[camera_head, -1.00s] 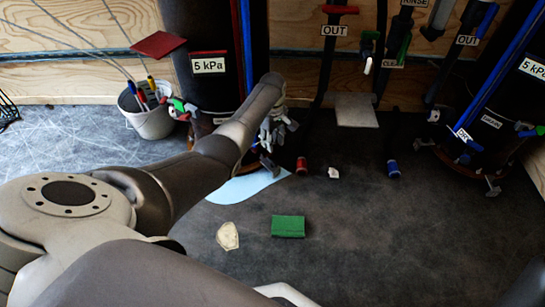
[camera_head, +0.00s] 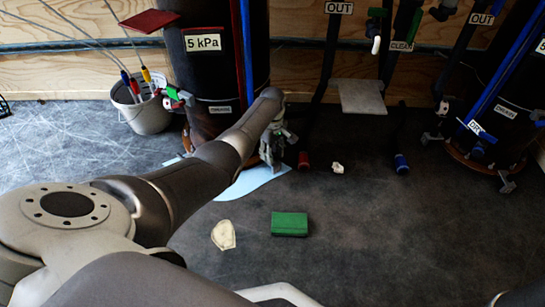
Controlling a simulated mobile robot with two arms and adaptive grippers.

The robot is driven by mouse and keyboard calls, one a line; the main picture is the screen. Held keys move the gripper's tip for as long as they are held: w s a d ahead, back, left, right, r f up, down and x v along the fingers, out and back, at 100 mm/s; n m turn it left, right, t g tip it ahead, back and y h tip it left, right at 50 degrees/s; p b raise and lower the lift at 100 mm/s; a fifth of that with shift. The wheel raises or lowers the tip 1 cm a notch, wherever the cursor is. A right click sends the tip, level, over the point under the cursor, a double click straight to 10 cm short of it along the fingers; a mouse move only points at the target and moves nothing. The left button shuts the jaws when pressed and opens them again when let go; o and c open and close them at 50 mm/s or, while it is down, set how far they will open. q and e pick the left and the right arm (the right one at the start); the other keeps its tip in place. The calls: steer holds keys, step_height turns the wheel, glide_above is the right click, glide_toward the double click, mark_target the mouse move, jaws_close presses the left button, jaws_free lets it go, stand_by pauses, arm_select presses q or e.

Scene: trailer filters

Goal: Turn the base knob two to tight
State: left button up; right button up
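The left black filter drum (camera_head: 215,80) stands at the back, labelled 5 kPa, with its base partly hidden behind my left arm. My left gripper (camera_head: 268,168) points down beside the right side of this base, just above the floor and the light blue sheet (camera_head: 243,183). It is small and dark, so I cannot tell whether its fingers are open or touch a base knob. The right filter drum (camera_head: 505,95) has metal base knobs around its foot, one at the front (camera_head: 506,186). No number shows on any knob. My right gripper is not in view.
A grey bucket of tools (camera_head: 145,115) stands left of the drum. A red-capped hose end (camera_head: 303,160), a blue-capped one (camera_head: 401,163) and a small white lump (camera_head: 337,168) are right of my gripper. A green box (camera_head: 289,224) and a pale mask (camera_head: 223,235) lie in front.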

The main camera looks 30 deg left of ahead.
arm_select(q)
steer(key=shift+f, duration=0.25)
jaws_close()
